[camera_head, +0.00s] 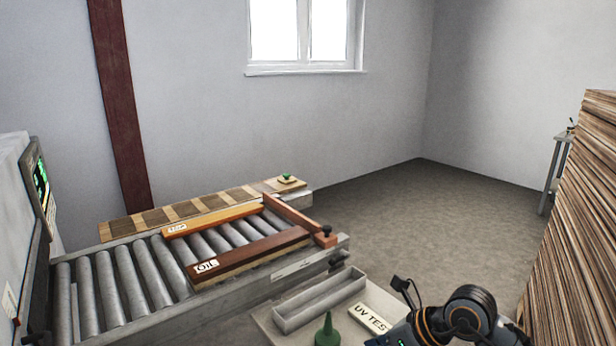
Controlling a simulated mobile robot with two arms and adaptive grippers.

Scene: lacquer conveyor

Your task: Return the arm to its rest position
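Part of my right arm (465,318), dark with an orange ring, comes in at the bottom right edge. It is bent, and a small black part with a cable sticks up at its left. Its gripper does not show; the frame's lower edge cuts the arm off. My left arm and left gripper are not in view.
A roller conveyor (140,278) carries a board labelled OIL (250,257) and a lighter labelled board (222,219). A wood stack (580,220) rises at right; floor behind is clear.

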